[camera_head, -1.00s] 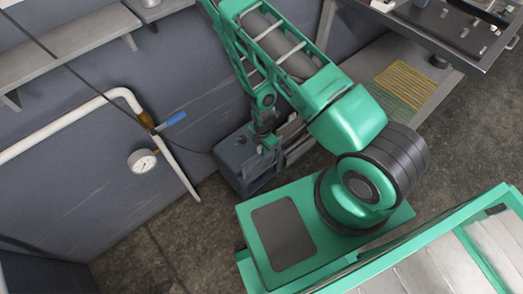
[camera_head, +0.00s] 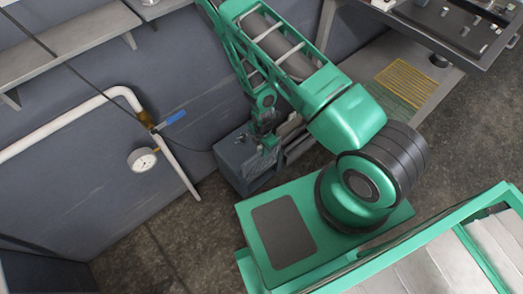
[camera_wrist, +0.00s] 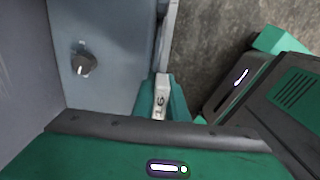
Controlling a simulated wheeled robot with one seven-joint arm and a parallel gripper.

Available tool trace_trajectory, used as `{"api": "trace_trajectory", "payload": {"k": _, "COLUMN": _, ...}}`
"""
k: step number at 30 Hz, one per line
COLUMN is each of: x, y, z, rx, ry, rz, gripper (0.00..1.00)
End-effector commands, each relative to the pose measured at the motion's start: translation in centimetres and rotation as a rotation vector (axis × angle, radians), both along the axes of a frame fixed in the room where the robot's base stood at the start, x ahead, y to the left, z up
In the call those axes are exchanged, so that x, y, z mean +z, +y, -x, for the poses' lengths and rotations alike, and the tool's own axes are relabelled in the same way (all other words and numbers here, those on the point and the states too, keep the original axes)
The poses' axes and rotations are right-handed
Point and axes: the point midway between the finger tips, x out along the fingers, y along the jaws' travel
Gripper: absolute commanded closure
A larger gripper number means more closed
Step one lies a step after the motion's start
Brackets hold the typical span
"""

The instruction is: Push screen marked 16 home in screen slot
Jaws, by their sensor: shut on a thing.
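The screen's pale tab marked 16 (camera_wrist: 160,97) is in the middle of the wrist view, upright in the picture. My gripper (camera_wrist: 162,88) is shut on it, with a green finger showing beside the tab. The screen's body is hard to make out past the tab. A grey-blue box with a dark knob (camera_wrist: 100,60) stands just left of the tab; the slot itself cannot be made out. In the head view my gripper (camera_head: 267,142) is small, at the grey box (camera_head: 240,165) by the wall. How deep the screen sits cannot be told.
A pipe with a blue-handled valve (camera_head: 174,118) and a gauge (camera_head: 143,159) is on the wall to the left. A low shelf with a yellow grid (camera_head: 405,80) lies to the right. Bare floor (camera_head: 190,235) is open in front of the box.

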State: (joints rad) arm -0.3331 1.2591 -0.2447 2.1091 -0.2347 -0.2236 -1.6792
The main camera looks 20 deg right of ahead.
Motion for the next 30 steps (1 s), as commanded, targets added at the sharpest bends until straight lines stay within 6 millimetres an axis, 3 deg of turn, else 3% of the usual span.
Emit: {"api": "trace_trajectory", "payload": {"k": 30, "x": -1.2, "y": 0.0, "z": 0.0, "rx": 0.000, "ry": 0.000, "rz": 0.000, "gripper": 1.00}}
